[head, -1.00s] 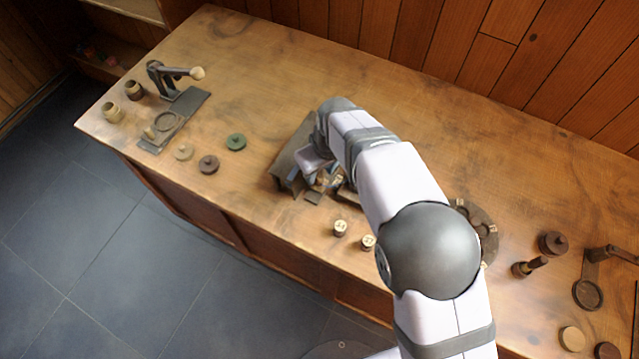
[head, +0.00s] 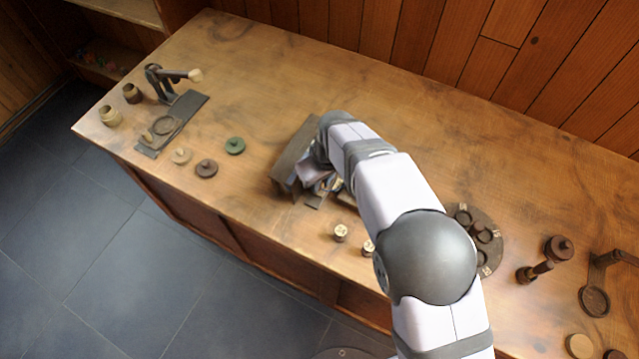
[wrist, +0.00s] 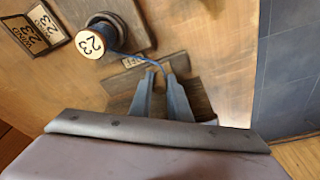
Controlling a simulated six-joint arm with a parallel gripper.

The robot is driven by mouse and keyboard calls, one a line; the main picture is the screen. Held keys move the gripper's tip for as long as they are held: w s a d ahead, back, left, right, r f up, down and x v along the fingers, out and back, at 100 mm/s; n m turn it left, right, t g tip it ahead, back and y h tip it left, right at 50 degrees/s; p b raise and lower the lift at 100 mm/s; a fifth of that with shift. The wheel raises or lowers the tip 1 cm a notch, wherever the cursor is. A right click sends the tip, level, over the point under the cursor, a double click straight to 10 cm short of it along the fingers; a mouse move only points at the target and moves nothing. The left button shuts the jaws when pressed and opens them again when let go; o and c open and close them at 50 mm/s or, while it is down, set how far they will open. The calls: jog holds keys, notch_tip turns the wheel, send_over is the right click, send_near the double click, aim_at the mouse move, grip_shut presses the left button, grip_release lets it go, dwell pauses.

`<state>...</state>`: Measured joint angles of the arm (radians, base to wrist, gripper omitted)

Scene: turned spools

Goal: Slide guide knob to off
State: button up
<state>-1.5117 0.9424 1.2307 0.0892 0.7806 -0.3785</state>
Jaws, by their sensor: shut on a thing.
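In the wrist view my gripper (wrist: 161,74) has its two grey fingers close together, shut on the guide knob, which is mostly hidden between the tips. A small label reading OFF (wrist: 133,61) lies just beside the fingertips on a dark wooden strip. A blue thread (wrist: 140,57) runs from a spool marked 23 (wrist: 91,43) to the fingertips. In the head view my gripper (head: 318,182) is low at the front of the dark winder (head: 292,158), and my arm hides much of it.
Small labelled spools (head: 340,232) stand near the front edge. A round holder (head: 487,225) is at right. A lever press (head: 165,85), a green disc (head: 235,146) and brown discs (head: 206,168) are at left. The bench (head: 270,60) is clear behind.

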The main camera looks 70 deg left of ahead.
jog(key=shift+w+a, duration=0.1)
jog(key=shift+w, duration=0.05)
jog(key=shift+w+a, duration=1.1)
jog(key=shift+a, duration=0.05)
jog(key=o, duration=0.8)
notch_tip(320, 180, up, 7)
jog(key=p, duration=0.4)
